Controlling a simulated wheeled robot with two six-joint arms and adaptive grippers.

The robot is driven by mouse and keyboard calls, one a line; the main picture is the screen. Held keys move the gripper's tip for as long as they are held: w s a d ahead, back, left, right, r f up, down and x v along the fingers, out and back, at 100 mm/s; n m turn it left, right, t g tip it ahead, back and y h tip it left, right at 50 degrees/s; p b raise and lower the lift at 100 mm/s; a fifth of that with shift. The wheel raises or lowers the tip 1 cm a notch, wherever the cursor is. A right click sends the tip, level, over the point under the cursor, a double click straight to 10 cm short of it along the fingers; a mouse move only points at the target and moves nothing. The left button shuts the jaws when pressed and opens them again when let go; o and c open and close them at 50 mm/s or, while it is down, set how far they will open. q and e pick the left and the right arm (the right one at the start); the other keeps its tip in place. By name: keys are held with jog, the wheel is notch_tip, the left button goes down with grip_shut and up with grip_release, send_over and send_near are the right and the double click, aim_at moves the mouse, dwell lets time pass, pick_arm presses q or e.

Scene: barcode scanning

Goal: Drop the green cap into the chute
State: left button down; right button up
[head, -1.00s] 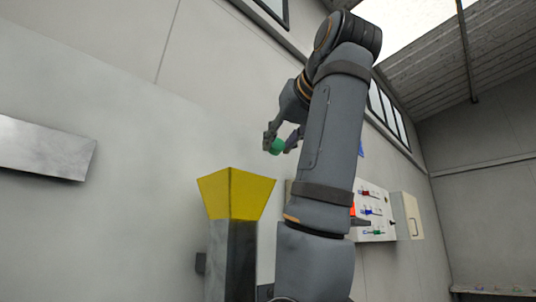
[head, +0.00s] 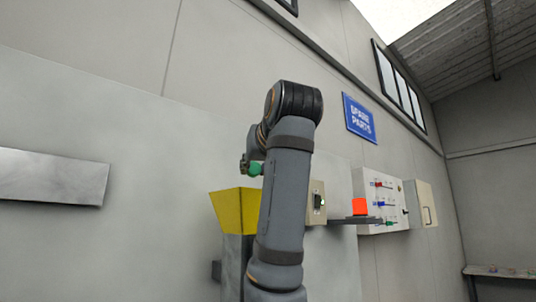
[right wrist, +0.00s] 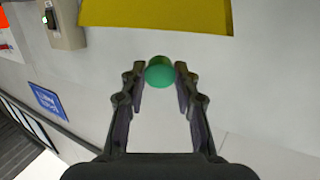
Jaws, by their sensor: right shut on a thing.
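The green cap (head: 255,168) is a small round piece. My right gripper (head: 249,165) is shut on it, partly hidden behind my right arm in the head view. In the right wrist view the cap (right wrist: 160,71) sits between the two fingertips of the gripper (right wrist: 160,76). The yellow chute (head: 233,210) is a flared funnel on a grey post, a little below the cap in the head view; my arm covers its right part. In the right wrist view the chute (right wrist: 165,14) shows at the top edge, apart from the cap. My left gripper is not in view.
A red block (head: 359,206) sits on a grey shelf (head: 352,220). Further right are a white panel (head: 385,203) with coloured parts and a blue sign (head: 358,118) above.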

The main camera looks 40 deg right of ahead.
jog(key=shift+w+f, duration=0.1)
jog(key=shift+w, duration=0.35)
jog(key=shift+w+d+f, duration=0.1)
jog(key=shift+w+d, duration=0.05)
jog(key=shift+w, duration=0.15)
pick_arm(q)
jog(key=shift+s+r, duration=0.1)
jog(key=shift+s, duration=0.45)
pick_arm(e)
jog(key=shift+s, duration=0.15)
jog(key=o, duration=0.7)
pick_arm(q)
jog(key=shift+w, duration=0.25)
pick_arm(e)
jog(key=shift+o, duration=0.6)
